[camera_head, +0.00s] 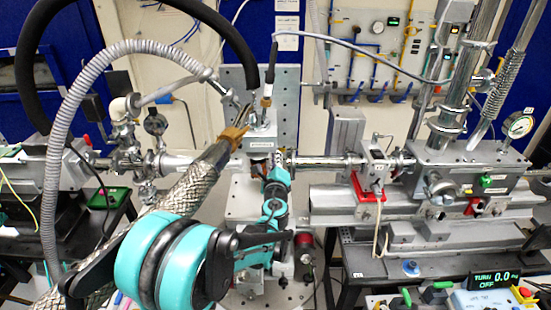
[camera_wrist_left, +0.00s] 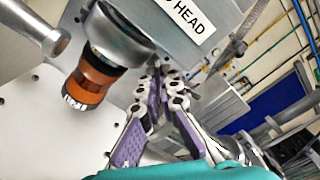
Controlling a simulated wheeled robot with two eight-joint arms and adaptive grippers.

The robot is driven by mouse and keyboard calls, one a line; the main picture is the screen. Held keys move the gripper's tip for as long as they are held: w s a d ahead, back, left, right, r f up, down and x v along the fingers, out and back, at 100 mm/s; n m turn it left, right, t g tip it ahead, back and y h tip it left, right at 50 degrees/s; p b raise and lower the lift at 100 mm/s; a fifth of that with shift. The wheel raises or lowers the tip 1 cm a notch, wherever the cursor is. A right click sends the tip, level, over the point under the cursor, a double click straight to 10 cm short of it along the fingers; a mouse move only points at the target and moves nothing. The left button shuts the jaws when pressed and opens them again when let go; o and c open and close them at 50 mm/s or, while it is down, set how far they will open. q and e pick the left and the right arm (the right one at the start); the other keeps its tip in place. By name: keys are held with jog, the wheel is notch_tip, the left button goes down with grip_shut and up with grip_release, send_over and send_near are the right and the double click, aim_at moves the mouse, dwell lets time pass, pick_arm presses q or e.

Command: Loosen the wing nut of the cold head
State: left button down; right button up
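The cold head (camera_head: 262,128) is a grey metal block in the middle of the head view, with a dark and copper-coloured cylinder below it. In the left wrist view its labelled block (camera_wrist_left: 190,30) fills the top, and the orange-brown cylinder (camera_wrist_left: 88,82) hangs at the left. My left gripper (camera_head: 281,158) is just right of and below the block, partly hidden by its own teal wrist. In the wrist view my left gripper (camera_wrist_left: 163,82) points up under the block, its purple-padded fingers close together at the tips. I cannot make out the wing nut. My right gripper is not in view.
A ribbed grey hose (camera_head: 62,150) loops at the left. A horizontal beam pipe (camera_head: 325,160) runs right to a chamber (camera_head: 465,165) with a gauge (camera_head: 518,125).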

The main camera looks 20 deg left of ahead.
pick_arm(q)
jog(key=n+b, duration=0.4)
jog(key=n, duration=1.8)
jog(key=shift+s+r+n, duration=0.1)
jog(key=shift+n, duration=0.5)
jog(key=c, duration=2.1)
grip_release()
jog(key=shift+o, duration=0.3)
